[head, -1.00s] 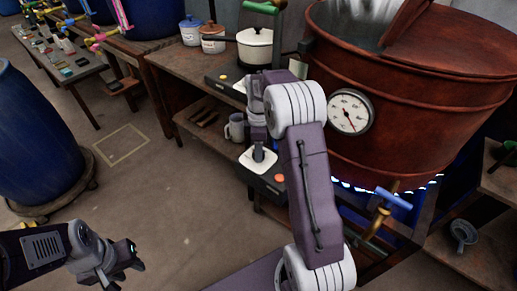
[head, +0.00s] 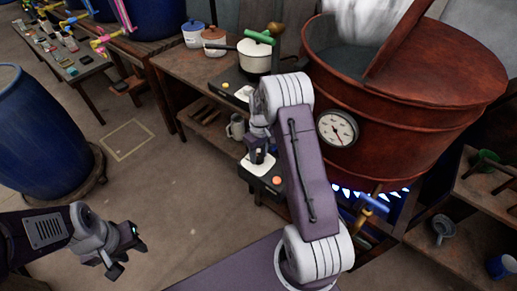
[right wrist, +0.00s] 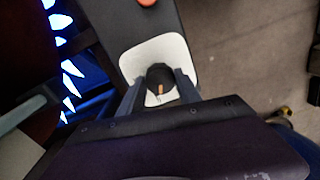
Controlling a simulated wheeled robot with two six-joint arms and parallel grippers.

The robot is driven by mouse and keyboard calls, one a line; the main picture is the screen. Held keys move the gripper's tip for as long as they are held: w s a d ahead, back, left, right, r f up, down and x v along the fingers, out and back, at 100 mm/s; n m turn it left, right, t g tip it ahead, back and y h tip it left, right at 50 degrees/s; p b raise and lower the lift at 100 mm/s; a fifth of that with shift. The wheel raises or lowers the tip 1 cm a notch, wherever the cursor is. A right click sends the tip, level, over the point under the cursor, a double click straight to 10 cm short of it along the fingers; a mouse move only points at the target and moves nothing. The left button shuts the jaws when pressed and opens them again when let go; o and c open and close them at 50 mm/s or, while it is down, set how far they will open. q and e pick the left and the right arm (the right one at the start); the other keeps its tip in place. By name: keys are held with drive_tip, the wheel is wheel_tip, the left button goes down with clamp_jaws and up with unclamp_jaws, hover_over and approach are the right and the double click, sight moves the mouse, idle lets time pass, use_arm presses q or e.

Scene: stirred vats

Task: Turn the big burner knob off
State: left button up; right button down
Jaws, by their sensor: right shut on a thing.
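The big burner knob (right wrist: 159,75) is dark and round with a small orange mark, on a white plate (right wrist: 183,50) in the right wrist view. Its control box (head: 266,182) stands low in front of the bench in the head view, with an orange button (head: 277,181). My right gripper (head: 258,156) reaches down onto the knob; in the right wrist view its fingers (right wrist: 160,92) are shut on the knob from both sides. Blue-white burner flames (head: 370,193) show under the copper vat (head: 400,130). My left gripper (head: 127,257) is open and empty above the floor.
A bench (head: 185,72) behind carries a white pot (head: 255,58) and jars. A blue-handled tap (head: 374,204) sticks out below the vat. A blue barrel (head: 40,130) stands at the left. The floor between is clear.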

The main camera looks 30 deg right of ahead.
drive_tip(key=m+p, duration=0.3)
drive_tip(key=shift+r+m, duration=0.2)
drive_tip(key=shift+m, duration=0.1)
drive_tip(key=m+p, duration=0.2)
drive_tip(key=m, duration=0.1)
drive_tip(key=shift+s+m, duration=0.1)
drive_tip(key=shift+m, duration=0.2)
drive_tip(key=m+p, duration=0.2)
drive_tip(key=m, duration=0.1)
drive_tip(key=shift+f+m, duration=0.1)
drive_tip(key=shift+m, duration=0.2)
drive_tip(key=shift+f+m+p, duration=0.1)
drive_tip(key=shift+m+p, duration=0.4)
drive_tip(key=shift+m, duration=0.9)
drive_tip(key=c, duration=0.8)
unclamp_jaws()
drive_tip(key=shift+c, duration=0.2)
